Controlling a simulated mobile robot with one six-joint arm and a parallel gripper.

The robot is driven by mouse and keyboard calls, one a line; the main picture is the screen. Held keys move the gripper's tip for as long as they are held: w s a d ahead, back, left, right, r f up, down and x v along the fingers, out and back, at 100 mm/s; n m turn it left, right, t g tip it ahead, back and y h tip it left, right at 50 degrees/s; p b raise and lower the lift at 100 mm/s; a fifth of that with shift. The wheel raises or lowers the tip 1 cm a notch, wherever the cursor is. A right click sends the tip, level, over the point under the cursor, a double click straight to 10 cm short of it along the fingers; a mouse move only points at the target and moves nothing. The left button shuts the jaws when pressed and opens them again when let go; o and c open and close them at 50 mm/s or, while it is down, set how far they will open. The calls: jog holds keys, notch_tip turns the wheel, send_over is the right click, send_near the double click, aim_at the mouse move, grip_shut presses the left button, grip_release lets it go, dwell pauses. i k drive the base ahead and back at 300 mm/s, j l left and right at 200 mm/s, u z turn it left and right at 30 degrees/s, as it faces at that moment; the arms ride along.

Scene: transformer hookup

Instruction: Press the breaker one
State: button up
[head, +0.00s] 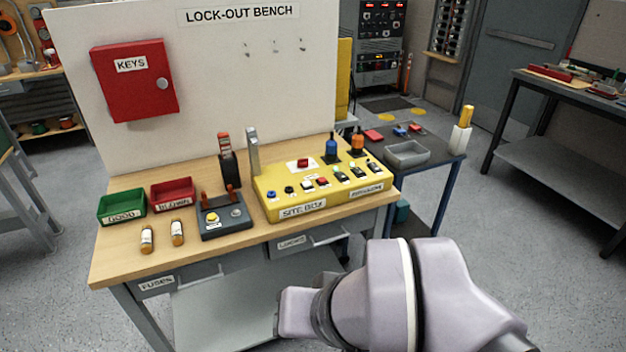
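The yellow site box (313,192) sits on the right part of the wooden bench. Its sloped front carries a row of several small switches and buttons, among them a blue one (271,194), a black one (289,189) and a red one (321,181). The small labels beside them are too small to read, so I cannot tell which is breaker one. A grey lever (253,152) stands upright at the box's back left. Blue and orange plugs (331,148) stand at its back right. My arm shows at the lower right, in front of the bench; my gripper is not in view.
Left of the box are a dark unit with a yellow button (222,222), two loose fuses (177,233), and green (122,206) and red (172,194) bins. A red key cabinet (134,80) hangs behind. A side table with a grey tray (407,153) stands right.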

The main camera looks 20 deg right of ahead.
aim_at(342, 176)
jog(key=i+l, duration=0.65)
jog(key=i, duration=0.3)
jog(key=k+l+z, duration=0.05)
